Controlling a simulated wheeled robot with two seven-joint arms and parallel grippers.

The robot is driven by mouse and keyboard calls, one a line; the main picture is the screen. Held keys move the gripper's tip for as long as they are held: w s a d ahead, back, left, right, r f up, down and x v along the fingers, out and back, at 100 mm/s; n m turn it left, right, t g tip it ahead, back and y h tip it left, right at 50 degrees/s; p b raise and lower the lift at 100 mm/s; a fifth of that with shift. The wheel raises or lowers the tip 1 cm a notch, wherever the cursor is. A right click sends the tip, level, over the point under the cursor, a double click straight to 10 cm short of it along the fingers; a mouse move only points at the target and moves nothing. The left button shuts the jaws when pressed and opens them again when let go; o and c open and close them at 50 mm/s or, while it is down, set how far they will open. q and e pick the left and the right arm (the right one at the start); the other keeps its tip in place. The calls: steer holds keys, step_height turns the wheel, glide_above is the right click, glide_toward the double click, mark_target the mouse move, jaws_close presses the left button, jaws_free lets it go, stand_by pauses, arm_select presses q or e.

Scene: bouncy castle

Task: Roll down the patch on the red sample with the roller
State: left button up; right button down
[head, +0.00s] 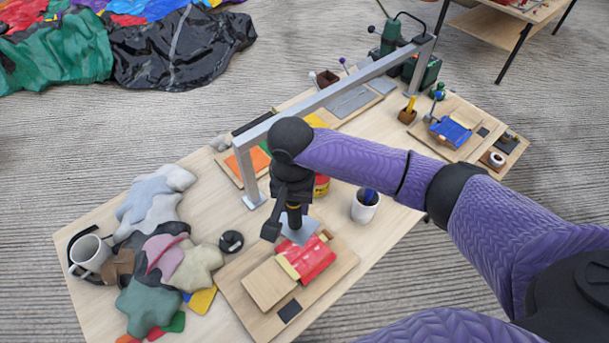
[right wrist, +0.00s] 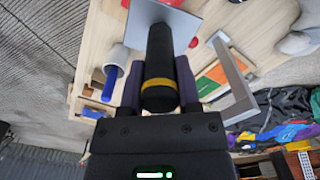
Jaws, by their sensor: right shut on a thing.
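The red sample (head: 312,258) lies on a wooden board (head: 330,281) at the front of the table, with a pale yellow strip (head: 287,267) along its left side. I cannot make out the patch clearly. My right gripper (head: 290,205) is above and behind the sample, shut on a black handle with a yellow band (right wrist: 160,65), likely the roller. My left gripper is not in view.
A grey metal frame (head: 335,92) spans the table behind my gripper. A white cup (head: 365,206) stands right of it, a red tin (head: 321,186) behind. Stuffed fabric shapes (head: 180,262) and a mug (head: 90,256) crowd the left. A tan flat piece (head: 268,284) lies left of the sample.

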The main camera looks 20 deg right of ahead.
mark_target(294, 237)
arm_select(q)
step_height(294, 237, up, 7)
steer(key=p, duration=0.5)
arm_select(e)
steer(key=s+m, duration=0.1)
steer(key=s+a+f+m, duration=0.1)
steer(key=shift+s+a, duration=0.1)
steer(key=shift+s, duration=0.2)
steer(key=shift+s+f+m, duration=0.15)
steer(key=shift+f+m, duration=0.15)
steer(key=shift+f, duration=0.1)
step_height(294, 237, down, 6)
steer(key=b, duration=0.6)
steer(key=shift+r+b, duration=0.25)
steer(key=shift+b, duration=0.1)
steer(key=shift+r, duration=0.2)
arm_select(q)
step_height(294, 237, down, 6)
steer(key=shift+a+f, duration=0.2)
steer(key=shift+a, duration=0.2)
